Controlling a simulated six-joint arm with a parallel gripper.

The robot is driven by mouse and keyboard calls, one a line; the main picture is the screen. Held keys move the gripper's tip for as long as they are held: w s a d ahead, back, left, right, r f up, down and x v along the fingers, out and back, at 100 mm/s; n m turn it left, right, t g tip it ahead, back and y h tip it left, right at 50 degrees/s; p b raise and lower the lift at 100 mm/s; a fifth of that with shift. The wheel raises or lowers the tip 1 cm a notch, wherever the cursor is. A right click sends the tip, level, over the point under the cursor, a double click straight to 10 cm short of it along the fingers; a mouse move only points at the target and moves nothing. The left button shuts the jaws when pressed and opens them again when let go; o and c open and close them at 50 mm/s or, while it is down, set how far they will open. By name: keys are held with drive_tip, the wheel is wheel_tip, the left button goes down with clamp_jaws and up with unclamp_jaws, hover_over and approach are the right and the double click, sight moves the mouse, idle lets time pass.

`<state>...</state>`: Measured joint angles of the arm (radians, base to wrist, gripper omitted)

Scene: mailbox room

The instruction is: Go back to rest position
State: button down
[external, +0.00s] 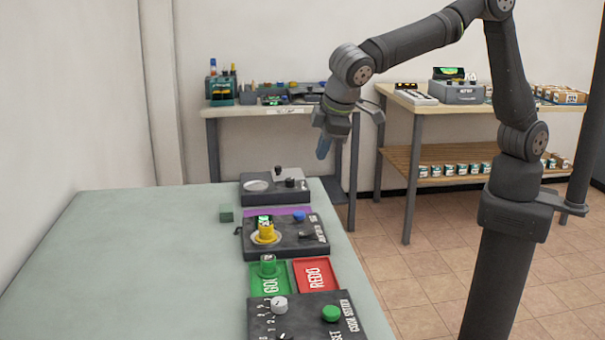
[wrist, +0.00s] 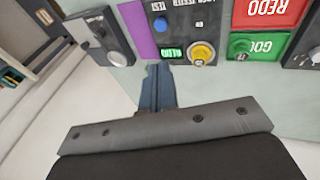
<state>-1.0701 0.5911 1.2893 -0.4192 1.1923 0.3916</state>
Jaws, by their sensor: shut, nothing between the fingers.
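My gripper (external: 323,147) hangs from the raised arm above the far end of the pale green table (external: 130,240). Its blue fingers are together with nothing between them and touch nothing in the external view. In the wrist view my gripper (wrist: 153,68) points toward the row of devices. A dark tester box (external: 285,236) with a yellow piece (external: 266,232) on it stands below and in front of the gripper. The tester's lit green display shows in the wrist view (wrist: 171,52).
A grey box (external: 275,188) with a white disc sits at the table's far end. A small green cube (external: 226,213) lies left. The table's left side is clear.

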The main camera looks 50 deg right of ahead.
drive_tip(key=a+x, duration=0.1)
drive_tip(key=x, duration=0.5)
drive_tip(key=d+v, duration=0.1)
drive_tip(key=v, duration=1)
drive_tip(key=w+f+g, duration=0.1)
drive_tip(key=w+f, duration=0.3)
drive_tip(key=shift+w+a+f, duration=0.25)
drive_tip(key=shift+w+a, duration=0.05)
drive_tip(key=shift+a, duration=0.1)
